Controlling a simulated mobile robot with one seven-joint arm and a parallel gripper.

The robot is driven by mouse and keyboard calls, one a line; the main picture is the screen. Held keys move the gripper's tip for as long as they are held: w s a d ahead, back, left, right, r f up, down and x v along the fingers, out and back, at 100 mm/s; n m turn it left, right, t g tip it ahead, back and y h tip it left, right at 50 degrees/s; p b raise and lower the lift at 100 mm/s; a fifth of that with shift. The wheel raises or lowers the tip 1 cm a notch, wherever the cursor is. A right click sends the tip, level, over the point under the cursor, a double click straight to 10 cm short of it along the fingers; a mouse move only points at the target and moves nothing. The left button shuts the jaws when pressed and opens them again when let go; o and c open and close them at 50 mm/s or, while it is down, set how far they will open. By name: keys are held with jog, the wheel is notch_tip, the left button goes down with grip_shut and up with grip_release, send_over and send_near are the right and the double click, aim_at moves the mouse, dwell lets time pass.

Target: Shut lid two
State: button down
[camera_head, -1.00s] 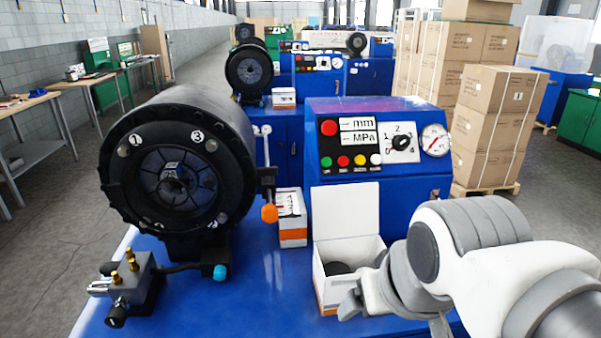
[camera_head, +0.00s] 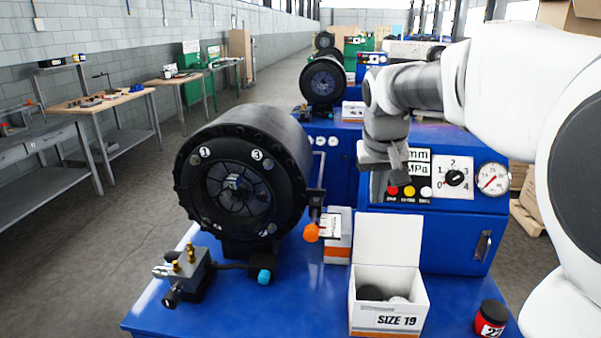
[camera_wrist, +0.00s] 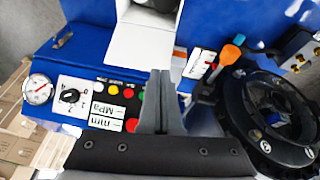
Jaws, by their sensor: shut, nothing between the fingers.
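An open white box labelled SIZE 19 (camera_head: 386,320) stands on the blue bench, its white lid (camera_head: 386,239) raised upright at the back. Dark round parts lie inside. In the wrist view the lid (camera_wrist: 138,48) lies beyond my fingertips. A smaller white and orange box (camera_head: 338,240) stands behind it to the left, and also shows in the wrist view (camera_wrist: 198,66). No number two shows on either box. My gripper (camera_head: 378,188) is shut and empty, in front of the control panel, above and behind the lid in the head view. It also shows in the wrist view (camera_wrist: 160,78).
The black crimper head (camera_head: 240,180) stands left of the boxes, with an orange-knobbed lever (camera_head: 312,231) between. The blue control cabinet (camera_head: 450,232) is behind. A red and black jar (camera_head: 490,320) sits at the right.

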jog(key=w+d+f+y+p, duration=0.1)
jog(key=w+d+f, duration=0.1)
jog(key=w+d, duration=0.3)
jog(key=w+d+f+p, duration=0.2)
jog(key=w+d, duration=0.1)
jog(key=w, duration=0.5)
jog(key=shift+m+g, duration=0.3)
jog(key=shift+m, duration=0.1)
jog(key=x, duration=0.9)
jog(key=shift+a+f, duration=0.15)
jog(key=shift+a, duration=0.05)
jog(key=shift+s+a+r+p, duration=0.1)
jog(key=shift+s+r+p, duration=0.1)
jog(key=shift+s, duration=0.4)
jog(key=shift+s+a+r+p, duration=0.1)
jog(key=shift+s+r+p, duration=0.1)
jog(key=shift+s, duration=0.35)
jog(key=shift+s+a+r+p, duration=0.1)
jog(key=shift+s+r+p, duration=0.1)
jog(key=shift+s, duration=0.4)
jog(key=shift+f, duration=0.15)
jog(key=shift+s+b, duration=0.1)
jog(key=shift+b, duration=0.25)
